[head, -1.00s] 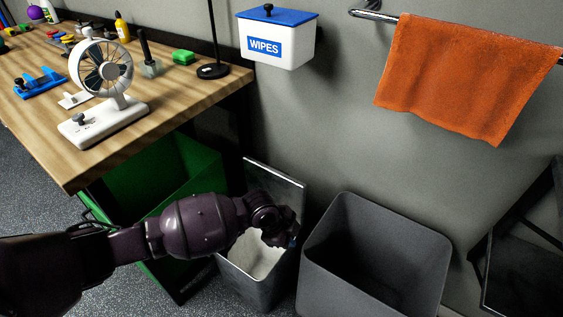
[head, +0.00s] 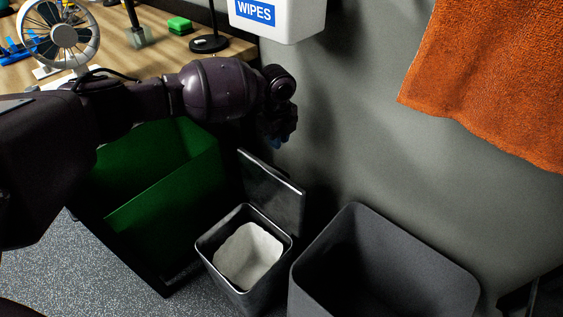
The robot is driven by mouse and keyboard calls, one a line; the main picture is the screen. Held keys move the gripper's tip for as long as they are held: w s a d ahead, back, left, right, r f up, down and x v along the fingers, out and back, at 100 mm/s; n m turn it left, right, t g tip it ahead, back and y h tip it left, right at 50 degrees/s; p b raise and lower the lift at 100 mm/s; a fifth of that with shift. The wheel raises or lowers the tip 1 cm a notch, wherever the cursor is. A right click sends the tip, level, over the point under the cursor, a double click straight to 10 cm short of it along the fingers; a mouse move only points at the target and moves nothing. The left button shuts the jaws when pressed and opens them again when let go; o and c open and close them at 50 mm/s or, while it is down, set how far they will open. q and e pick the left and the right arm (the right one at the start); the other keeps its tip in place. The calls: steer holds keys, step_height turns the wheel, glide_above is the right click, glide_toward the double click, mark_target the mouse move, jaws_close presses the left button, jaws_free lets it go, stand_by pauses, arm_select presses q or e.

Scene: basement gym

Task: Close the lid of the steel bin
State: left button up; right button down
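The steel bin (head: 243,290) stands on the floor, open, with a pale liner inside. Its dark lid (head: 271,190) stands raised at the bin's back edge, leaning toward the wall. My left gripper (head: 280,138) hangs above and behind the lid's top edge, apart from it in the picture. Its fingers are small and dark with bluish tips, and whether they are open or shut does not show. My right gripper is out of view.
A green open crate (head: 165,205) stands left of the bin, under the wooden workbench (head: 180,52). A larger grey bin (head: 440,277) stands close on the right. A wipes box (head: 300,18) and an orange towel (head: 490,75) hang on the wall.

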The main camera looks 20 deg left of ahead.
mark_target(279, 169)
arm_select(q)
step_height(279, 169, down, 11)
steer(key=b, duration=0.3)
steer(key=shift+r, duration=0.15)
steer(key=shift+r, duration=0.1)
jaws_close()
